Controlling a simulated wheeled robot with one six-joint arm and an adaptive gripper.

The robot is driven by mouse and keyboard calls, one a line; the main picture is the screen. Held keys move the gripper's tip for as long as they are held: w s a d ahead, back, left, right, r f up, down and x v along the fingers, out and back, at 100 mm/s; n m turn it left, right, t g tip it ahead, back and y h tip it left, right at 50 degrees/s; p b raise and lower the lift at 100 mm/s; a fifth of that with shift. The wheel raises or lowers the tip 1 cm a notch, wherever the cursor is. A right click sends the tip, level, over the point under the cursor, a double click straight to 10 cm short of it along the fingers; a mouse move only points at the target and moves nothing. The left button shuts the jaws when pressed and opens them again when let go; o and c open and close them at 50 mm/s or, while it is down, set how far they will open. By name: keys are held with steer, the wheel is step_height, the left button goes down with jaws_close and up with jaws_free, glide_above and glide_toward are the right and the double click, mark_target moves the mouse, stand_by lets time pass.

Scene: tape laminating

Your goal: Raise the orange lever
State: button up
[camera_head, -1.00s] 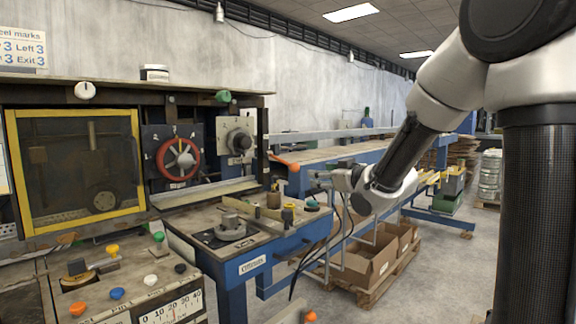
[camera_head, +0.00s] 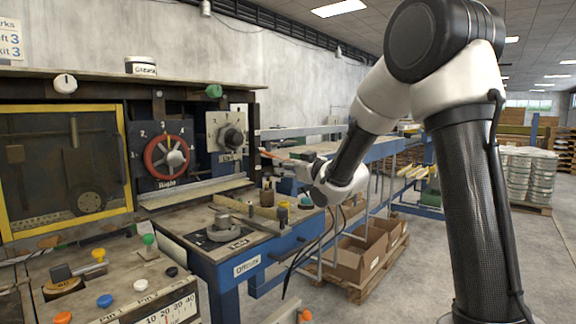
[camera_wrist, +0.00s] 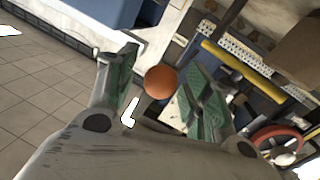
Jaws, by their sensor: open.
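An orange ball knob (camera_wrist: 160,82) shows in the wrist view, between the two green-padded fingers of my gripper (camera_wrist: 160,68). The fingers stand apart on either side of it; I cannot tell whether they touch it. In the head view my gripper (camera_head: 300,168) is small and reaches left toward the machine, beside the end of the blue conveyor. An orange part (camera_head: 268,154) shows just left of the gripper there; I cannot tell whether it is the same piece. The lever's shaft is mostly hidden.
A red handwheel (camera_head: 167,157) and a grey dial (camera_head: 231,137) are on the machine, left of my gripper. A blue offcuts table (camera_head: 250,263) stands below, with metal parts on top. Cardboard boxes (camera_head: 362,258) lie on a pallet. Free floor lies at the right.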

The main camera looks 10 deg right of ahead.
jaws_close()
